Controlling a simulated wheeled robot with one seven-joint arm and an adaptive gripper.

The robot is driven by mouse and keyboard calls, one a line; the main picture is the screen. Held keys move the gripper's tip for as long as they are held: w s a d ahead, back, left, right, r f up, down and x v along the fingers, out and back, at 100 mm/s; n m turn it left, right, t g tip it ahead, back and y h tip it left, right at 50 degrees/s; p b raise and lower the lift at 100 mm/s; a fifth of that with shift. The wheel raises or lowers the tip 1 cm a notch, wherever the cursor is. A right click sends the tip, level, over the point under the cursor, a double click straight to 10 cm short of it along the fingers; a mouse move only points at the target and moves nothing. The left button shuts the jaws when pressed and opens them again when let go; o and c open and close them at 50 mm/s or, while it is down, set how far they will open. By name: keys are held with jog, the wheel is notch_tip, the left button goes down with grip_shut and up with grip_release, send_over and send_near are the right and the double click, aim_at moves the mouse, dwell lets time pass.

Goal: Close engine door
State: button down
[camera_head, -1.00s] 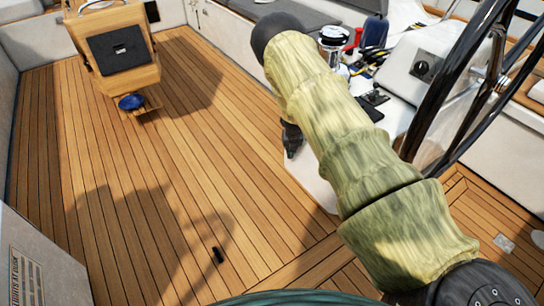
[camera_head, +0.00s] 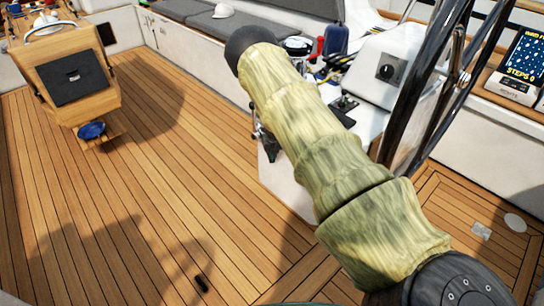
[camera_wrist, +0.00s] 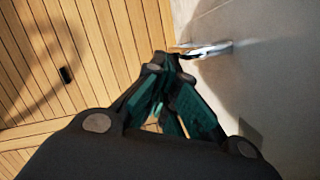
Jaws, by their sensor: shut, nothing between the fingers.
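My gripper (camera_wrist: 170,68) is shut and empty in the wrist view, its green-and-black fingers drawn together. It is beside a pale upright panel (camera_wrist: 265,60), close to a shiny metal handle or lever (camera_wrist: 207,47) on it. I cannot tell whether the fingertips touch the handle. In the head view my gripper (camera_head: 265,145) shows only as a dark part behind my arm, beside the white pedestal (camera_head: 285,187). I cannot tell for sure which surface is the engine door or whether it stands open.
A wooden box with a black panel (camera_head: 80,85) stands at left. A white control box (camera_head: 385,62), a wheel rim (camera_head: 420,90) and tools are behind and right of my arm. A small black object (camera_head: 201,284) lies on the plank deck. The deck at left is mostly clear.

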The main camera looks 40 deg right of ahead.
jog(key=shift+w+a+r, duration=0.1)
jog(key=shift+w+r, duration=0.2)
jog(key=shift+w, duration=0.15)
jog(key=shift+r, duration=0.1)
jog(key=a+p+v, duration=0.1)
jog(key=p+v, duration=0.6)
jog(key=v, duration=0.2)
jog(key=shift+s, duration=0.2)
